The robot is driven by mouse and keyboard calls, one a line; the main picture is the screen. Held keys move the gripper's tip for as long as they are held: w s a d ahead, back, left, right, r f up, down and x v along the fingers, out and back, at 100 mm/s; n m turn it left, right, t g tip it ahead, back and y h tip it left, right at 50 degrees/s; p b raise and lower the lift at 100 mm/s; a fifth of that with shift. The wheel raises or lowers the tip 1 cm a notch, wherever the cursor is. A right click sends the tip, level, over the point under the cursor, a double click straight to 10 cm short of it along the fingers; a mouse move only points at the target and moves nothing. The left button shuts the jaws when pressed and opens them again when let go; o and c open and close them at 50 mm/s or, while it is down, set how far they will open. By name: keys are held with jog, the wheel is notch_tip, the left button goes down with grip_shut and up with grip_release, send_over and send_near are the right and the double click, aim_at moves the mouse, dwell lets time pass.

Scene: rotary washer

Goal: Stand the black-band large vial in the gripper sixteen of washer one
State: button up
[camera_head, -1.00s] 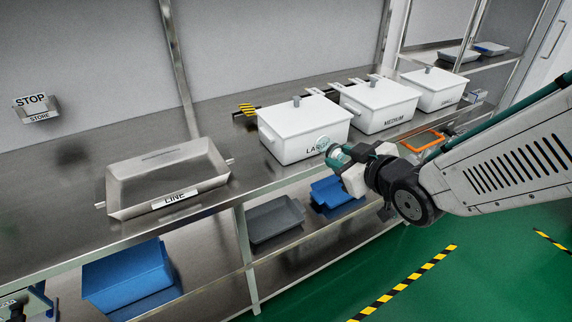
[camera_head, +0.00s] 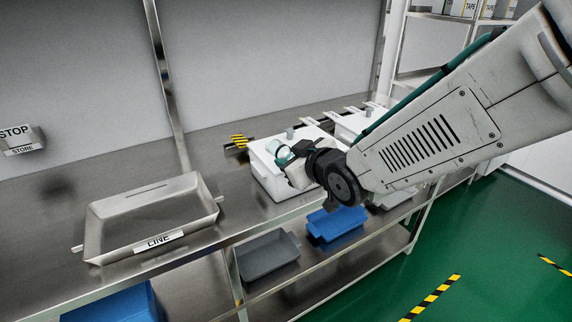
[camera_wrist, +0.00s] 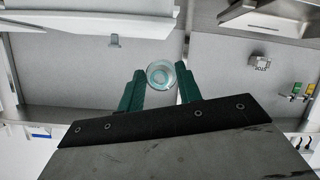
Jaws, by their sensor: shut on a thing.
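My gripper (camera_wrist: 161,88) is shut on a clear, round glass vial (camera_wrist: 160,74), which sits between the two green fingers in the wrist view. In the head view my gripper (camera_head: 291,158) is in front of and above a white lidded box (camera_head: 262,172), and the pale vial (camera_head: 284,155) shows at its tip. I cannot make out a black band on the vial. No washer or gripper sixteen can be made out in either view.
A metal tray labelled LINE (camera_head: 104,224) stands on the steel bench at left. Below are a grey bin (camera_head: 266,262) and a blue bin (camera_head: 337,224). Green floor (camera_head: 500,235) is open at right.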

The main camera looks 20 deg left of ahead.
jog(key=shift+w+a, duration=0.15)
jog(key=shift+a, duration=0.05)
jog(key=f, duration=0.3)
jog(key=shift+w+a+f, duration=0.3)
jog(key=shift+w+f, duration=0.05)
jog(key=shift+f, duration=0.4)
jog(key=o, duration=1)
jog(key=shift+c, duration=0.2)
